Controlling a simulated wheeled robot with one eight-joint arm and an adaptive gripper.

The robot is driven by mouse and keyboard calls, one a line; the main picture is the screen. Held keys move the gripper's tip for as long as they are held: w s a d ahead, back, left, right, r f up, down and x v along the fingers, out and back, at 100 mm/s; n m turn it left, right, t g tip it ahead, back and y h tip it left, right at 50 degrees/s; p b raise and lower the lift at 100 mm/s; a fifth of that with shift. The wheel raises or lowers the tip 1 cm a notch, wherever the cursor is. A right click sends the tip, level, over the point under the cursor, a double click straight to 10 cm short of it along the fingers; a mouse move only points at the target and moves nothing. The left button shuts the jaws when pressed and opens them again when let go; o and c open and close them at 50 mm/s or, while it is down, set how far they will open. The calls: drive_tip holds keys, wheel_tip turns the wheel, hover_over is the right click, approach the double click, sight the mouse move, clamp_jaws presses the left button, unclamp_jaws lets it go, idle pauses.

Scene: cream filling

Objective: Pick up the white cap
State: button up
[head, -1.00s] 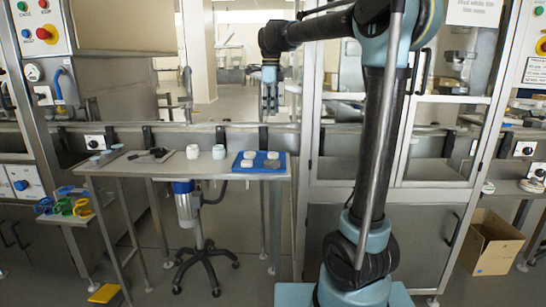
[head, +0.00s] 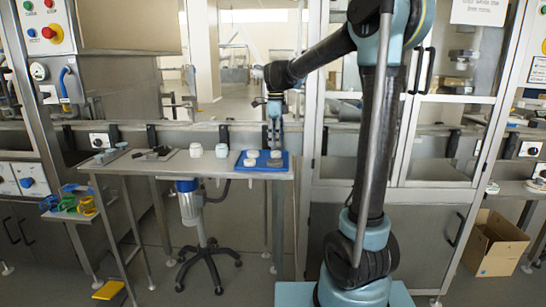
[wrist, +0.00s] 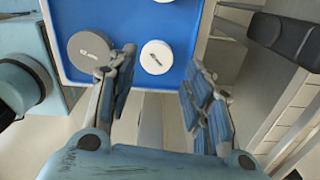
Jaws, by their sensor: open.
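A round white cap (wrist: 157,57) with dark print lies flat on a blue tray (wrist: 125,40). A larger round grey cap (wrist: 90,50) lies to its left in the wrist view, and part of another white round piece (wrist: 163,1) shows at the top edge. In the head view the blue tray (head: 240,164) stands at the table's right end. My gripper (head: 274,144) points down above the tray's right side. It is open and empty. In the wrist view the white cap appears between my gripper's fingertips (wrist: 160,72), apart from both.
Two white jars (head: 196,150) (head: 221,151) stand left of the tray on the table (head: 215,171). Dark tools (head: 157,153) lie further left. A rail (head: 235,132) runs behind the table. A steel cabinet frame (head: 306,150) stands close on the right.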

sight(276, 152)
wheel_tip(276, 152, down, 5)
drive_tip(key=shift+s+r, duration=0.1)
drive_tip(key=shift+s, duration=0.05)
drive_tip(key=shift+d, duration=0.1)
drive_tip(key=c, duration=0.5)
